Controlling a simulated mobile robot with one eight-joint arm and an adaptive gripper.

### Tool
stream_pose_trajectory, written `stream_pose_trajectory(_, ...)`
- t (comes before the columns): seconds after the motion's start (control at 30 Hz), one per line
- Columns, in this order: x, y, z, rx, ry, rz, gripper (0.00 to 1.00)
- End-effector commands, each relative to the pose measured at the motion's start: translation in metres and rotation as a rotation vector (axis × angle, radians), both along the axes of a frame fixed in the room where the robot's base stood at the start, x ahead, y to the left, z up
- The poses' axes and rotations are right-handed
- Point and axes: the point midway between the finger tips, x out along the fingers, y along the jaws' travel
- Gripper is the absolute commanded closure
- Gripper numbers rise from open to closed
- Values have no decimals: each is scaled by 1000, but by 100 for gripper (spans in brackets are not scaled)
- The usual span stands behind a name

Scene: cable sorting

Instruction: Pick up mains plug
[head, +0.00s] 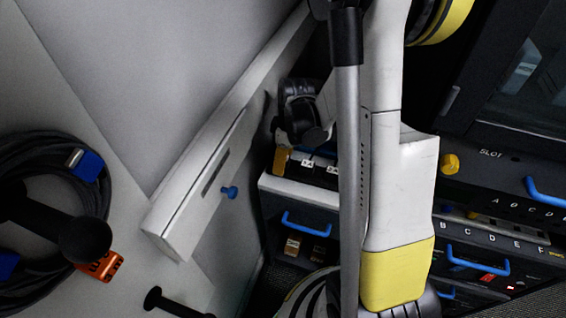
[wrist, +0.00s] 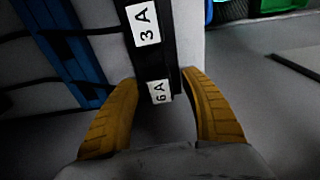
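I cannot make out a mains plug for certain in either view. My gripper shows in the wrist view (wrist: 160,80) with its two yellow ribbed fingers apart. A black strip (wrist: 162,60) with white labels "3A" and "6A" runs down between the fingertips. I cannot tell whether the fingers touch it. In the head view one yellow finger (head: 281,160) shows at the left end of the labelled black strip (head: 318,161), above a drawer unit. The other finger is hidden there.
Coiled dark cable (head: 105,205) with blue clips and an orange tag (head: 107,267) hangs at left. A white rail (head: 195,195) with a blue knob (head: 230,192) stands left of the drawer unit (head: 310,205). Equipment with blue handles (head: 478,262) is at right.

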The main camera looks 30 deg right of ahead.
Motion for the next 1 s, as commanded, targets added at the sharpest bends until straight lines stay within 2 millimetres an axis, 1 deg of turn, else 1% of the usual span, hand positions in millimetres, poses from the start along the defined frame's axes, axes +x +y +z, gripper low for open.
stream_pose_trajectory(0.03,0,0,0,0,0,0,63)
stream_pose_trajectory(0.07,0,0,0,0,0,0,72)
stream_pose_trajectory(0.1,0,0,0,0,0,0,84)
stream_pose_trajectory(0.13,0,0,0,0,0,0,93)
stream_pose_trajectory(0.17,0,0,0,0,0,0,100)
stream_pose_trajectory(0.53,0,0,1,0,0,0,100)
stream_pose_trajectory(0.67,0,0,7,0,0,0,100)
stream_pose_trajectory(0.77,0,0,18,0,0,0,100)
stream_pose_trajectory(0.9,0,0,44,-1,-1,0,100)
stream_pose_trajectory(0.93,-1,-2,49,-1,0,-2,100)
stream_pose_trajectory(1.0,-11,-17,56,-1,1,-6,100)
